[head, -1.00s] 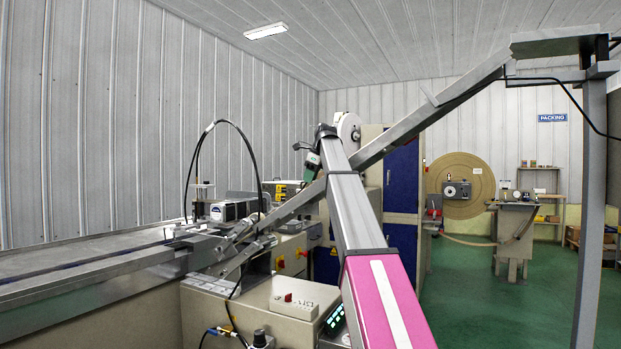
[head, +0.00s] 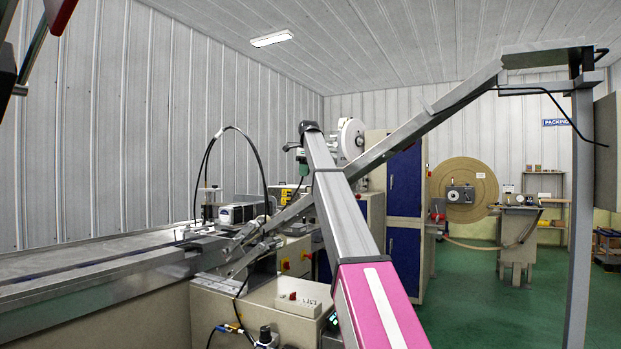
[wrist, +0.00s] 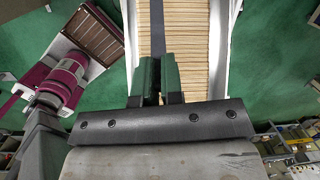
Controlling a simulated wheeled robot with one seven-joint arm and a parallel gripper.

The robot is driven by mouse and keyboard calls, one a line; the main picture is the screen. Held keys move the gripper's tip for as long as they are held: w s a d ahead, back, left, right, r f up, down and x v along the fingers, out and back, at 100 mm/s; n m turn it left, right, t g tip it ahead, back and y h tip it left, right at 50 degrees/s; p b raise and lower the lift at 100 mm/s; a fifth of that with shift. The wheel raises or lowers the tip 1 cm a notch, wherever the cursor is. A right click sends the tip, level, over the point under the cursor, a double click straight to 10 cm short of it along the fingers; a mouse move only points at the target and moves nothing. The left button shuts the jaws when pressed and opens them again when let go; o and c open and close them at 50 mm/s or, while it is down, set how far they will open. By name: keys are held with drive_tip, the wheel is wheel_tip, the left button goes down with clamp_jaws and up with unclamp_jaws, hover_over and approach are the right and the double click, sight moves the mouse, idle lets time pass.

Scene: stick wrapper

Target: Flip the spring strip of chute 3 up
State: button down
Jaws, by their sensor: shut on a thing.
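In the wrist view, the chute's pale side rail (wrist: 222,45) flanks a long stack of flat wooden sticks (wrist: 187,45). A narrow dark spring strip (wrist: 157,28) runs lengthwise over the sticks, left of their middle. My gripper (wrist: 158,78) has green finger pads and is shut on this strip, which runs out of view between the pads. No chute number is legible. In the head view, a long sloping grey metal chute (head: 440,112) rises to the upper right. My gripper cannot be made out there.
A grey post (head: 580,220) stands beside the chute's upper end. A conveyor bed (head: 90,262) lies at left, with a beige machine cabinet (head: 235,310) and a small switch box (head: 298,298). Open green floor (head: 470,300) shows at right.

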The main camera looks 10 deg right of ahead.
drive_tip(key=shift+w+a+r+h, duration=0.3)
drive_tip(key=shift+w+a+r, duration=0.1)
drive_tip(key=shift+a, duration=0.1)
drive_tip(key=c, duration=1.2)
unclamp_jaws()
drive_tip(key=shift+c, duration=0.2)
drive_tip(key=shift+s+f, duration=0.1)
